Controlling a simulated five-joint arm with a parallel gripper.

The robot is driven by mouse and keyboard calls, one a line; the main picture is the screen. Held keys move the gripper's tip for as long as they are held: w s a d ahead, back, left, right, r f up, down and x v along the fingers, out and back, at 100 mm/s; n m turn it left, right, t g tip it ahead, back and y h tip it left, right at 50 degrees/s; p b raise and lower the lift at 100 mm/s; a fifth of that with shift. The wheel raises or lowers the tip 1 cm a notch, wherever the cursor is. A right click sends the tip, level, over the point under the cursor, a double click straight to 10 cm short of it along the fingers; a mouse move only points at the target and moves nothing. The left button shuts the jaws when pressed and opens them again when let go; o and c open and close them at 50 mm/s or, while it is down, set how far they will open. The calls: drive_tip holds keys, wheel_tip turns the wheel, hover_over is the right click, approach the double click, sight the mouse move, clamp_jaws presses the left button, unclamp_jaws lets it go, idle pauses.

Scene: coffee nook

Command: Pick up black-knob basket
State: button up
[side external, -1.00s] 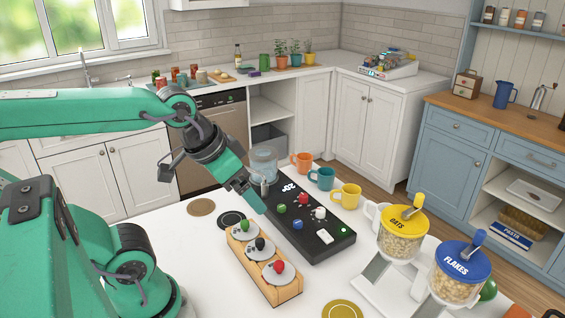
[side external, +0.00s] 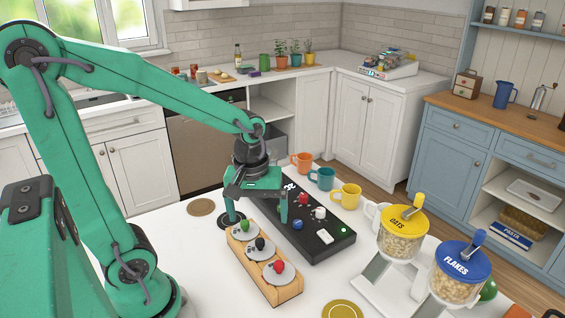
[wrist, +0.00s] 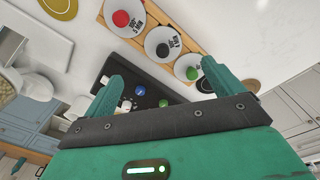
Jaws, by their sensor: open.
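The black-knob basket (side external: 260,251) shows as a grey disc with a black knob, in the middle place of a wooden rack (side external: 280,293). In the wrist view this disc (wrist: 153,43) sits between the red-knob and green-knob ones, and its lower part is hidden in the rack. My gripper (side external: 258,213) points down above the green-knob end of the rack, with one finger on each side. It is open and empty. In the wrist view its fingertips (wrist: 162,72) are apart, the right one beside the green-knob disc.
The green-knob basket (side external: 246,232) and red-knob basket (side external: 281,275) fill the rack's other places. A black panel (side external: 318,246) with coloured knobs lies close to the right. Mugs (side external: 346,196) and jars of oats (side external: 402,240) and flakes (side external: 457,280) stand farther right.

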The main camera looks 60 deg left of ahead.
sight(260, 240)
drive_tip(key=shift+w+a+f+n+g, duration=0.1)
drive_tip(key=shift+a+f+n+g, duration=0.1)
drive_tip(key=shift+f+n, duration=0.25)
drive_tip(key=shift+w+a+f+n+g, duration=0.1)
drive_tip(key=shift+f+n+g, duration=0.1)
drive_tip(key=shift+f+n, duration=0.2)
drive_tip(key=shift+f, duration=1.4)
drive_tip(key=shift+f, duration=2.55)
drive_tip(key=c, duration=1.1)
